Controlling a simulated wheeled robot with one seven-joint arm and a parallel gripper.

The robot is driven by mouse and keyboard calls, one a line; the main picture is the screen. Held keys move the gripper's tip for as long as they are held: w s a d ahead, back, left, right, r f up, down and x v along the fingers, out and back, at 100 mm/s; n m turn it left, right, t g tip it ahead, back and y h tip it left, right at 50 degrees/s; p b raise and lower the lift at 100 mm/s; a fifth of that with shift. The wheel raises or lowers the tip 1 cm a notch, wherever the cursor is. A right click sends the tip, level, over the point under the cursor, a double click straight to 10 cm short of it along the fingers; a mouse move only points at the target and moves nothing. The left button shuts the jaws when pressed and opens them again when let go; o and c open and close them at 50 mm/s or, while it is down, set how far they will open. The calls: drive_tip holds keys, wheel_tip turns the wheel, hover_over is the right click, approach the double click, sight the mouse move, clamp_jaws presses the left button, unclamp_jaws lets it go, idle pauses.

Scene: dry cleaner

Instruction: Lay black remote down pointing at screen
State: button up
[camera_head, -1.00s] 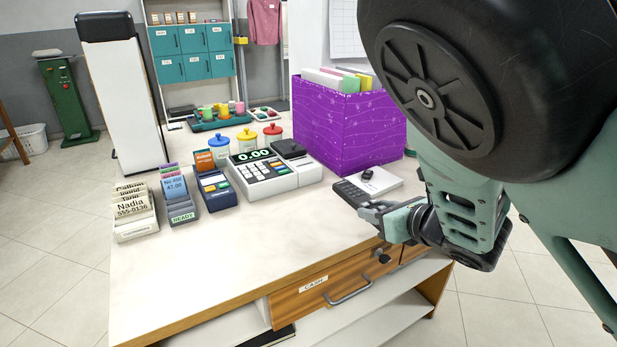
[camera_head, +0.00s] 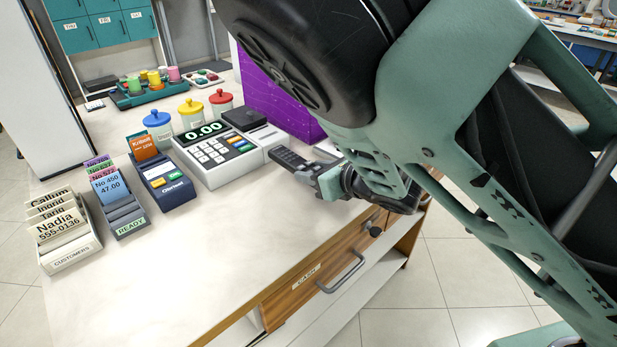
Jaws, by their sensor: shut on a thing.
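The black remote (camera_head: 288,158) is at the right of the white cash register, its button side up and its far end pointing to the upper left. My gripper (camera_head: 314,174) is shut on the remote's near end. The remote is at or just above the counter; I cannot tell if it touches. The register's small display (camera_head: 207,129) reads 0.00. No other screen is clear in view. My arm hides part of the counter behind the gripper.
The counter (camera_head: 210,250) is bare in front of the register. A blue card terminal (camera_head: 163,183), a ticket holder (camera_head: 125,215) and a customer card box (camera_head: 70,245) stand to its left. A purple file box (camera_head: 270,95) stands behind the remote. The cash drawer (camera_head: 325,275) is below.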

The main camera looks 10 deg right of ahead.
drive_tip(key=shift+f+b, duration=0.3)
drive_tip(key=shift+f, duration=1.55)
drive_tip(key=shift+f, duration=0.2)
drive_tip(key=o, duration=1.1)
drive_tip(key=shift+c, duration=0.2)
drive_tip(key=shift+r, duration=0.2)
